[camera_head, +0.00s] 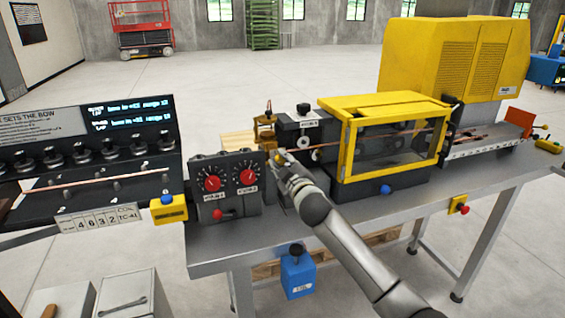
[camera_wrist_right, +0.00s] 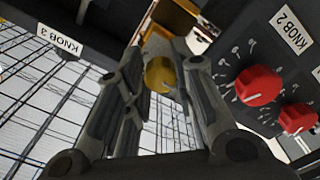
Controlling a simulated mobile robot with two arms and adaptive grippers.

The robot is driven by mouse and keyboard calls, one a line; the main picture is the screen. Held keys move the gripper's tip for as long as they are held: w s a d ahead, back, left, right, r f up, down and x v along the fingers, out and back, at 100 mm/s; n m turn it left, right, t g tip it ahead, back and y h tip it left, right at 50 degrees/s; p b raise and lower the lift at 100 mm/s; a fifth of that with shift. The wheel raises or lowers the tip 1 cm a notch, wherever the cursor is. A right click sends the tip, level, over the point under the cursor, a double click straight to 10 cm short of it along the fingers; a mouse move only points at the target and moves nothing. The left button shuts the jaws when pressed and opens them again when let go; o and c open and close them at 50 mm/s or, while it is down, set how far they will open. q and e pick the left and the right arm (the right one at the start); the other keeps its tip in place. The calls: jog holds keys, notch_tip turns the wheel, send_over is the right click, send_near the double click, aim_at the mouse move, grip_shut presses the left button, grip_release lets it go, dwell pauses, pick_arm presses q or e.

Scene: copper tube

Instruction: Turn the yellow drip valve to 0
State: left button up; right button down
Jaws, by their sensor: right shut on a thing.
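The yellow drip valve (camera_wrist_right: 160,75) shows in the right wrist view as a rounded yellow piece between the fingers of my right gripper (camera_wrist_right: 158,84). The fingers are shut on it from both sides and hide part of it, and I cannot read a scale or its setting. In the head view my right gripper (camera_head: 284,160) reaches in from the lower right to a spot just right of the black box with two red knobs. The valve is mostly covered by the gripper there. My left gripper is not in view.
The red knobs (camera_head: 212,183) sit close to the left of the gripper; KNOB 2 (camera_wrist_right: 258,86) is near it in the right wrist view. A yellow-framed guard (camera_head: 390,140) stands right of it on the grey bench (camera_head: 480,190). A display panel (camera_head: 85,150) is at the left.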

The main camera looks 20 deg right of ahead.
dwell(0.4)
jog(key=c, duration=1.2)
grip_release()
jog(key=s, duration=1.2)
jog(key=shift+d, duration=0.2)
